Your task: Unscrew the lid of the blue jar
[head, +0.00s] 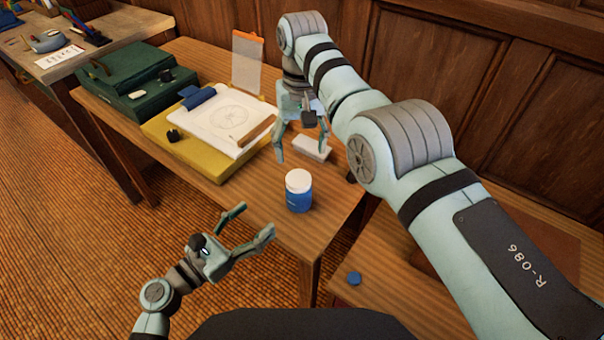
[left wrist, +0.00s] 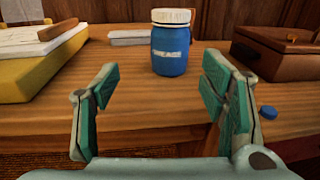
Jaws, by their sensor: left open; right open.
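The blue jar (head: 299,196) with its white lid (head: 299,179) stands upright near the front right corner of the wooden table. In the left wrist view the jar (left wrist: 170,50) stands beyond the fingertips, with the lid (left wrist: 171,16) on top. My left gripper (head: 258,221) is open and empty, in front and to the left of the jar and apart from it. It also shows in the left wrist view (left wrist: 158,75), its fingers spread. My right gripper (head: 301,150) is open, above the table behind the jar, and apart from it.
A yellow board (head: 170,149) with a drawing sheet (head: 205,128) lies left of the jar. A white block (head: 312,147) sits behind it. A green case (head: 137,82) is further left. A blue cap-like piece (head: 354,278) lies on the lower right surface, beside a brown case (left wrist: 276,54).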

